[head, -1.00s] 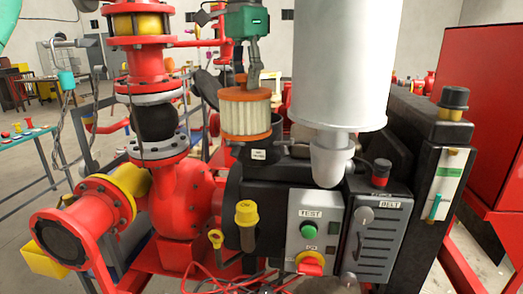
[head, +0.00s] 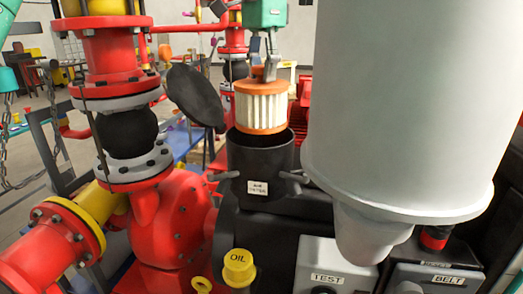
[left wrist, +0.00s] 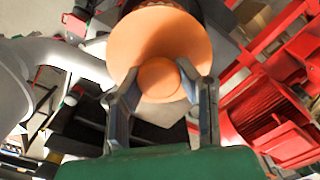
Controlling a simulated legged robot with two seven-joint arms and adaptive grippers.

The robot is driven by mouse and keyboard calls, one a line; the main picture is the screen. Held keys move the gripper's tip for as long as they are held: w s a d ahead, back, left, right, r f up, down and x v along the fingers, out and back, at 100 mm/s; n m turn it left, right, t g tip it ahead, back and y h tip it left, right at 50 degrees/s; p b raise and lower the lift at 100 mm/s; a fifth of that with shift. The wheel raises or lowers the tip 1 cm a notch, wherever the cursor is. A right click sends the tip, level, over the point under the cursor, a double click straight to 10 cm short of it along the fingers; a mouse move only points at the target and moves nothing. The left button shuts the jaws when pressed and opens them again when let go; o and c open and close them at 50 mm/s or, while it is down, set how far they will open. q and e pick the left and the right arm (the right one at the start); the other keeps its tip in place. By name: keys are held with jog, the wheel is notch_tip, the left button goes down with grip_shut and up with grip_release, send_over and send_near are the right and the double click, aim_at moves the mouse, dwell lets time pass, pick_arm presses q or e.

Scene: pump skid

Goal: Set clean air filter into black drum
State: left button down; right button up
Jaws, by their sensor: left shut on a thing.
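The clean air filter (head: 262,107) is a pleated white cylinder with orange end caps. My left gripper (head: 265,70) is shut on its top knob and holds it upright. In the left wrist view the filter's orange cap (left wrist: 160,45) shows between the fingers (left wrist: 160,85). The black drum (head: 258,165) has an open top and a white label. The filter's lower rim is at the drum's mouth, overlapping its far side in the picture; I cannot tell how far inside it is. My right gripper is not in view.
A large grey cylinder (head: 405,110) stands close at the right of the drum. A round black lid (head: 195,95) is tilted at the drum's left. Red piping (head: 115,55) fills the left side. A yellow OIL cap (head: 238,266) and a TEST panel (head: 330,277) are below.

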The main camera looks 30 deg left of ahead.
aim_at(266, 109)
pick_arm(q)
jog(key=f, duration=0.5)
jog(key=d+f, duration=0.1)
jog(key=f, duration=0.1)
jog(key=shift+w+f, duration=0.15)
jog(key=shift+w, duration=0.15)
jog(key=f, duration=0.1)
jog(key=a+f, duration=0.2)
jog(key=f, duration=0.2)
jog(key=d+f, duration=0.1)
jog(key=f, duration=0.1)
jog(key=shift+d+f, duration=0.1)
jog(key=shift+d, duration=0.25)
jog(key=c, duration=1.6)
grip_release()
jog(key=shift+f, duration=0.15)
jog(key=o, duration=0.4)
jog(key=shift+a, duration=0.25)
notch_tip(266, 109, up, 7)
jog(key=shift+d+f, duration=0.1)
jog(key=shift+f, duration=0.05)
jog(key=r, duration=0.4)
jog(key=shift+a+r, duration=0.2)
jog(key=shift+a, duration=0.05)
jog(key=shift+a+r, duration=0.4)
jog(key=shift+r, duration=0.15)
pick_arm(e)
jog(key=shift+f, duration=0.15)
